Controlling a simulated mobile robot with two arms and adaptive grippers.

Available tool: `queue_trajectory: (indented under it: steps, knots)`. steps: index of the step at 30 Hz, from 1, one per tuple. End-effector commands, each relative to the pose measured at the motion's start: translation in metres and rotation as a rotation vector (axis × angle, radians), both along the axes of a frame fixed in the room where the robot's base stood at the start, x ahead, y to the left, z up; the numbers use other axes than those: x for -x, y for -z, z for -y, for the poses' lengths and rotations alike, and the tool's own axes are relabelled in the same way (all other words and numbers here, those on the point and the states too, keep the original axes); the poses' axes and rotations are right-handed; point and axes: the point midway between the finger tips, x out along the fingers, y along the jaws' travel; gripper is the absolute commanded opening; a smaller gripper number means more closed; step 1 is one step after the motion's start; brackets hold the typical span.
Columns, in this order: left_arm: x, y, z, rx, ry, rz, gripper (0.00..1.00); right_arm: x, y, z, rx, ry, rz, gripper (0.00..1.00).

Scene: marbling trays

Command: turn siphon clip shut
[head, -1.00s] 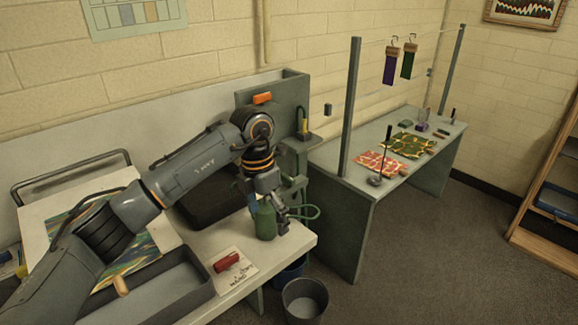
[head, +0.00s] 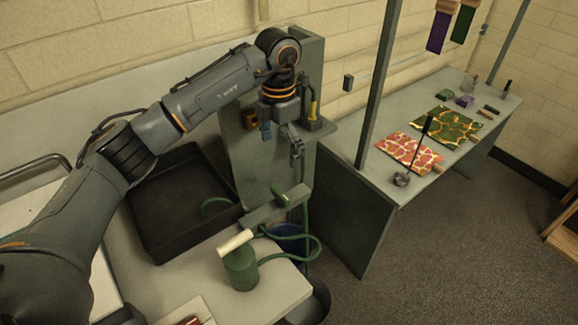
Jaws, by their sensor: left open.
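My left gripper (head: 297,155) hangs open and empty, pointing down in front of the grey upright panel. Below it, apart from it, a grey bracket (head: 262,213) sits at the black tray's right edge. A small green piece (head: 280,196) stands on the bracket beside the hose; I cannot tell for sure that it is the siphon clip, or how it is turned. A green hose (head: 316,245) loops from the bracket area to a green canister (head: 241,271) on the bench. A cream bar (head: 235,243) lies tilted across the canister's top. My right gripper is out of view.
The black tray (head: 155,240) holds a short hose end. A blue bucket (head: 292,240) stands below the bench edge. The grey panel (head: 261,155) rises behind my gripper. A grey post (head: 378,85) and a side table (head: 400,210) with marbled sheets stand to the right.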

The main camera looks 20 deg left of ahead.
Motion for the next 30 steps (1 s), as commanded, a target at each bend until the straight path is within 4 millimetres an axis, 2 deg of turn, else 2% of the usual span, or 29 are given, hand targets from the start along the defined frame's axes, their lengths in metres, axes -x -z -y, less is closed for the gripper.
queue_trajectory:
  steps: [2, 5, 9, 12, 15, 22, 26, 30]
  knots:
    - [0.000, 0.003, 0.000, -0.001, 0.000, -0.002, 0.91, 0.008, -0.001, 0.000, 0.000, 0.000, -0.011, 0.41]
    - [0.001, 0.013, 0.000, -0.001, 0.000, -0.005, 0.91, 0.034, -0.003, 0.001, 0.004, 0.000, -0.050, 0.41]
    - [0.002, 0.038, 0.000, -0.001, 0.001, -0.007, 0.91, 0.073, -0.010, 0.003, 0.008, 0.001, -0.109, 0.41]
    - [0.002, 0.060, 0.000, 0.000, 0.000, -0.006, 0.91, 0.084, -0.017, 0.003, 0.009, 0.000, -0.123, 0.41]
    - [0.003, 0.082, 0.000, 0.000, 0.000, -0.006, 0.91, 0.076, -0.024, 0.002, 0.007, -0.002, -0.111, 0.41]
    - [0.002, 0.121, 0.000, 0.000, 0.000, -0.004, 0.91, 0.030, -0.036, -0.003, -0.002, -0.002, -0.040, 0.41]
    - [0.002, 0.133, 0.000, 0.000, 0.000, -0.003, 0.91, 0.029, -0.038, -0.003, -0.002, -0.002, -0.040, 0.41]
    - [0.002, 0.137, 0.000, 0.000, 0.001, 0.000, 0.91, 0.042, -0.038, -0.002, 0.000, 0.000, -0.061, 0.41]
